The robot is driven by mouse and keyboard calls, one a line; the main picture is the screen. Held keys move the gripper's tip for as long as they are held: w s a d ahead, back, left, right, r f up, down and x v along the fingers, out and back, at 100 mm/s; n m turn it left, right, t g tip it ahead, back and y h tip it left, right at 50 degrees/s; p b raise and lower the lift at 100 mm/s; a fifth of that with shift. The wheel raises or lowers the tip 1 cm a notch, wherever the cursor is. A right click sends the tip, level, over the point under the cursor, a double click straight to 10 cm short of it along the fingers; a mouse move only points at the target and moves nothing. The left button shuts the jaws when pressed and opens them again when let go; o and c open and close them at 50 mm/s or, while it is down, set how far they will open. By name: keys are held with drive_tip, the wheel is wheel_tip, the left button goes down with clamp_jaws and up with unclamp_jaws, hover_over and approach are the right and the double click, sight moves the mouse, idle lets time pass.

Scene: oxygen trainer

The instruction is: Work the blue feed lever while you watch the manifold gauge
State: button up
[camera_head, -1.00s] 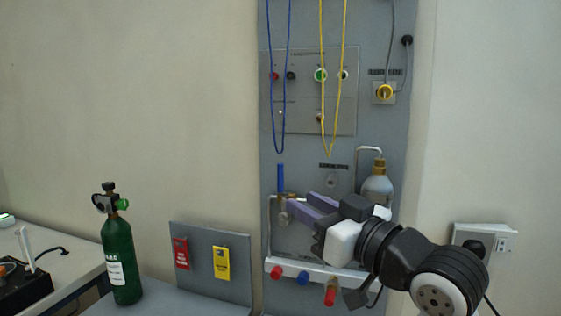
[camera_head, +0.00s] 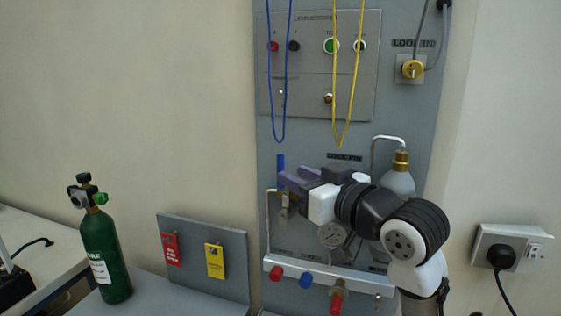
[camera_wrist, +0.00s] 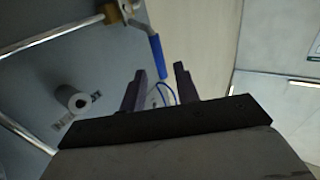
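The blue feed lever (camera_head: 281,164) stands upright on a brass valve (camera_head: 286,200) on the grey wall panel. In the wrist view, the blue lever (camera_wrist: 157,57) runs down from the brass fitting (camera_wrist: 115,12), its lower end showing between the fingertips. My gripper (camera_head: 286,176) has its purple fingers apart, close to the lever; contact cannot be told. The fingers also show apart in the wrist view (camera_wrist: 160,70). A round grey dial-like part (camera_head: 333,235), possibly the manifold gauge, shows below my gripper; no reading is legible.
A blue cord (camera_head: 279,138) and a yellow cord (camera_head: 343,140) hang above my gripper. A silver bottle (camera_head: 398,178) stands behind my arm. A white rail (camera_head: 320,272) with coloured knobs runs below. A green cylinder (camera_head: 104,255) stands left, beside red and yellow tags (camera_head: 215,260).

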sight(283, 169)
drive_tip(key=p+x, duration=0.1)
drive_tip(key=x, duration=0.4)
drive_tip(key=shift+w+a, duration=0.2)
drive_tip(key=shift+w, duration=0.05)
clamp_jaws()
